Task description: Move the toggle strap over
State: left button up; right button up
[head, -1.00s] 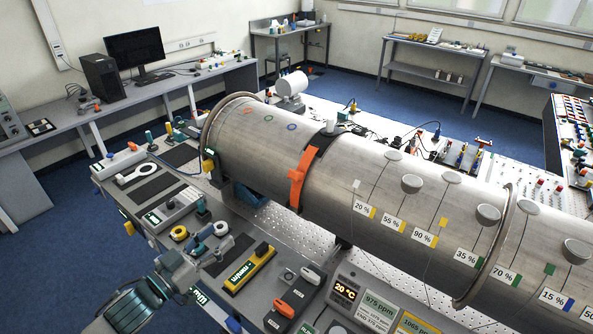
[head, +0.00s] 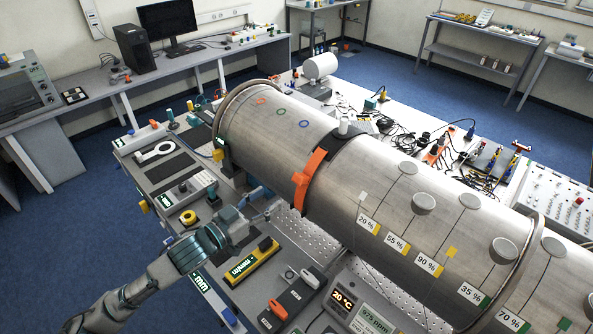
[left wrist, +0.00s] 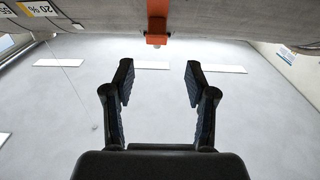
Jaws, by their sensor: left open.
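The orange toggle strap (head: 308,178) hangs on the near side of the big metal pipe (head: 270,140), along a dark band around it. In the left wrist view the strap (left wrist: 157,22) shows at the top centre, its lower end beyond and between my fingers. My left gripper (head: 267,204) is in front of the pipe, left of the strap's lower end and apart from it. In the left wrist view its two dark fingers (left wrist: 158,80) are spread with nothing between them. My right gripper is not in view.
Percent labels and round knobs (head: 424,203) line the pipe to the right. The air before the strap is clear.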

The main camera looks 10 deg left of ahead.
aim_at(296, 181)
pick_arm(q)
jog(key=x, duration=0.8)
jog(key=d+x, duration=0.1)
jog(key=x, duration=0.3)
jog(key=shift+s, duration=0.3)
jog(key=shift+w+a+f, duration=0.1)
jog(key=shift+w+a, duration=0.15)
jog(key=shift+a, duration=0.4)
jog(key=shift+s, duration=0.1)
jog(key=c, duration=0.8)
jog(key=shift+s+d, duration=0.15)
jog(key=shift+d, duration=0.1)
grip_shut()
